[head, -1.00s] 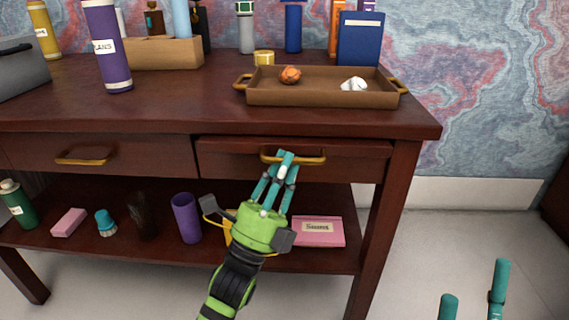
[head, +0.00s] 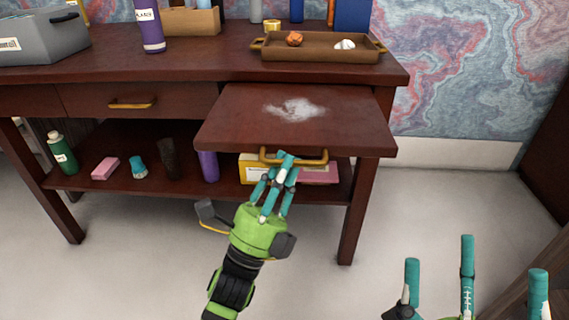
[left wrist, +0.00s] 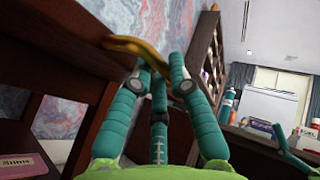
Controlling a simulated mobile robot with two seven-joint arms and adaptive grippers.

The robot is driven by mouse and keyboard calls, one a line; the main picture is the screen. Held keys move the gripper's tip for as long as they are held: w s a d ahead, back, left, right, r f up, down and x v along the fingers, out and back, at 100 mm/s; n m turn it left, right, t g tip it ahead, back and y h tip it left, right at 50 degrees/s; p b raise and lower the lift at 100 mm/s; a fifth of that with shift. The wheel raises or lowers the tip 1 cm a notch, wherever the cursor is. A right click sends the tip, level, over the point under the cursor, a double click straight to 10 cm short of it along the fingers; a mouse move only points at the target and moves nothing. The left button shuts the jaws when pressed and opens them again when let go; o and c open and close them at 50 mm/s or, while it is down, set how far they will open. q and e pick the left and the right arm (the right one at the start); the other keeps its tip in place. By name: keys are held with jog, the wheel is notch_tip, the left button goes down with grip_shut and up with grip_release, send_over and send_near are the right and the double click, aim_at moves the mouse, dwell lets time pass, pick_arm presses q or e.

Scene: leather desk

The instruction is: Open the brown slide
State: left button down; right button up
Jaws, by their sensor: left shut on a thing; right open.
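The brown slide (head: 245,125) is a flat dark reddish-brown board that sticks out from the right half of the desk front. A whitish patch (head: 295,109) lies on its top. Its gold handle (head: 315,159) is on the front edge. My left gripper (head: 285,160) is shut on this handle. In the left wrist view, the teal fingers (left wrist: 158,75) close around the gold handle (left wrist: 130,44), partly hiding it. My right gripper (head: 468,262) is open and empty at the lower right, apart from the desk.
A brown tray (head: 340,55) with an orange lump and a white item stands on the desktop, behind the slide. A closed drawer (head: 85,103) is to the left. The lower shelf (head: 190,195) holds several items. The floor in front is clear.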

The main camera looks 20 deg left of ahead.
dwell(0.3)
pick_arm(q)
jog(key=c, duration=1.4)
grip_release()
jog(key=shift+s+f, duration=0.1)
jog(key=v, duration=1.2)
